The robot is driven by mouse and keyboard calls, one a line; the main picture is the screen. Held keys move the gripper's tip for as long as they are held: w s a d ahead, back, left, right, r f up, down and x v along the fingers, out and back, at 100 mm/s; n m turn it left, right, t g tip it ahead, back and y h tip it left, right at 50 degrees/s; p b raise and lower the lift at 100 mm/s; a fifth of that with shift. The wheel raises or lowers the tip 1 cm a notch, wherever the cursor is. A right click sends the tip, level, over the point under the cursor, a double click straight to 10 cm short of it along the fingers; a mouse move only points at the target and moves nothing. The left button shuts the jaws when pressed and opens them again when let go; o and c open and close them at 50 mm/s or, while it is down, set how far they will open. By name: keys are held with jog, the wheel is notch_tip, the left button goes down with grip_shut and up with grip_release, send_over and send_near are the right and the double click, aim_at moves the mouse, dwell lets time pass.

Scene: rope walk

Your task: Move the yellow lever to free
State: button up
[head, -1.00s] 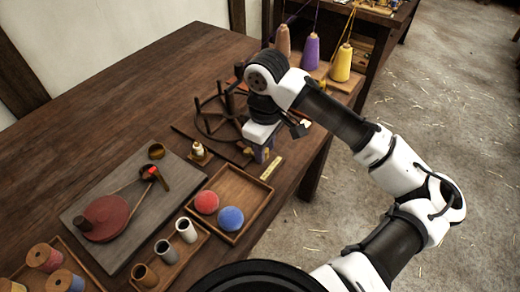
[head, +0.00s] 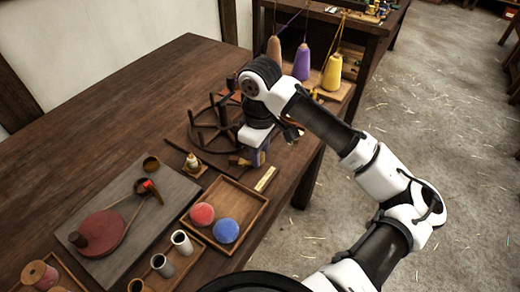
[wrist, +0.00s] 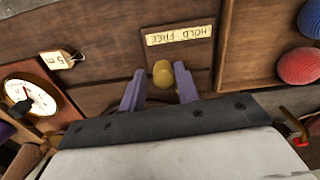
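The yellow lever's rounded knob (wrist: 163,73) shows in the wrist view, between the two purple fingertips of my gripper (wrist: 158,88). The fingers are open, with a gap on each side of the knob. The rest of the lever is hidden. A pale label plate (wrist: 180,33) with the words HOLD and FREE lies just beyond the knob. In the head view my gripper (head: 258,157) is low over the table's right part, and the label plate (head: 265,179) lies in front of it. The knob cannot be made out clearly there.
A tray (head: 257,212) with a red ball (head: 202,214) and a blue ball (head: 226,230) lies close to the label. A spoked wooden reel (head: 205,132) stands behind my gripper. A round dial (wrist: 30,98) and a tag (wrist: 56,60) show left in the wrist view.

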jog(key=shift+s+r, duration=0.1)
jog(key=shift+s, duration=0.1)
notch_tip(320, 180, up, 7)
jog(key=p, duration=0.7)
